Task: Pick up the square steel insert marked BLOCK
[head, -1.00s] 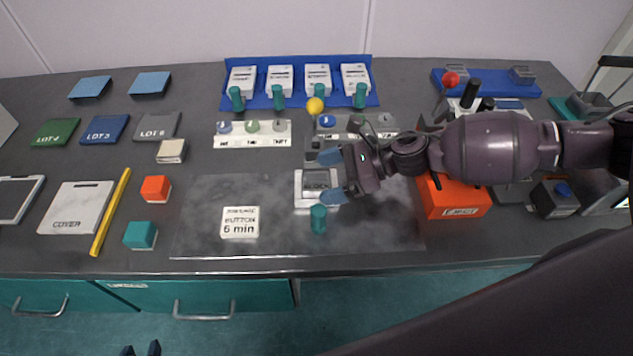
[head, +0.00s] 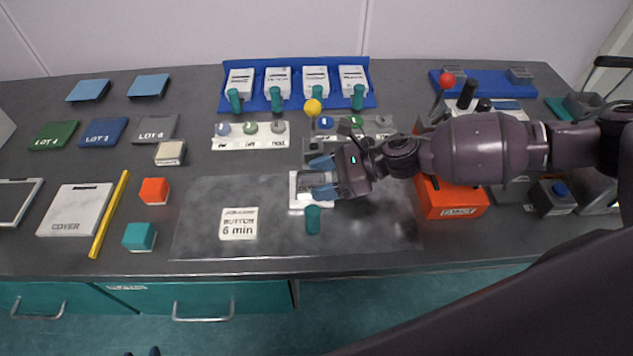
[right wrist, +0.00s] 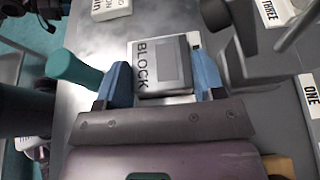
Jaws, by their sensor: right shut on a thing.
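In the head view the fingers and hand cover most of the insert. I cannot tell whether it is clear of the holder. A teal peg (head: 313,219) stands at the holder's near side.
A white block marked BUTTON 6 min (head: 239,223) lies to the left on the grey mat (head: 195,200). An orange box (head: 452,197) is to the right. Teal and orange cubes (head: 140,236) (head: 154,191) lie farther left.

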